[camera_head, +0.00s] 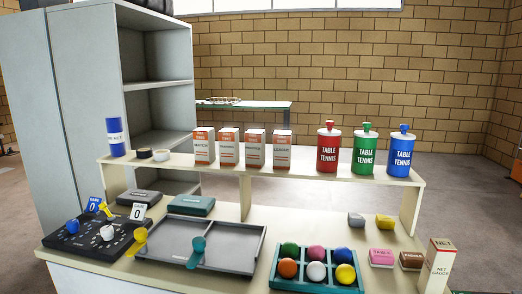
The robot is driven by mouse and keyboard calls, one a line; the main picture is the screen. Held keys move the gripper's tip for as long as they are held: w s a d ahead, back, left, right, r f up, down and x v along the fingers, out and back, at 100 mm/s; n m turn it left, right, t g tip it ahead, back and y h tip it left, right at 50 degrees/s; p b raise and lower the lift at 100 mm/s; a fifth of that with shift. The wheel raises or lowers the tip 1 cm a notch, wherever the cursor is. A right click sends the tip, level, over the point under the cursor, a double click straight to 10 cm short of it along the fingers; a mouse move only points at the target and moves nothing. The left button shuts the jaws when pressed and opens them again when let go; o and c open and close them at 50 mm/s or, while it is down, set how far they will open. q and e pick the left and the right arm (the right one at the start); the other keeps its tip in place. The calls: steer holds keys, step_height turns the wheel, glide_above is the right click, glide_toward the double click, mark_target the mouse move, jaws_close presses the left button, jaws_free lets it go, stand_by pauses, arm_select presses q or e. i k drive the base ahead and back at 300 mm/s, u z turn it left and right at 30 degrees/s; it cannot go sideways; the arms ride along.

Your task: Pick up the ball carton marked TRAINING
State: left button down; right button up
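Several white-and-orange ball cartons stand upright in a row on the raised shelf. The far left carton (204,146) seems to read MATCH. The second carton from the left (228,147) carries small lettering that looks like TRAINING, though it is hard to read. The third carton (255,149) has lettering too small to tell. The far right carton (281,150) seems to read LEAGUE. Small gaps separate the cartons. Neither of my grippers is in view.
Red (328,149), green (364,150) and blue (401,155) table tennis canisters stand right of the cartons. A blue tube (115,138) and tape rolls sit left. Below are a ball tray (276,275), a scoreboard, a grey tray (256,234) and a NET gauge box (437,266).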

mark_target(229, 147)
steer(key=u, duration=2.55)
steer(key=i, duration=2.5)
steer(key=z, duration=2.9)
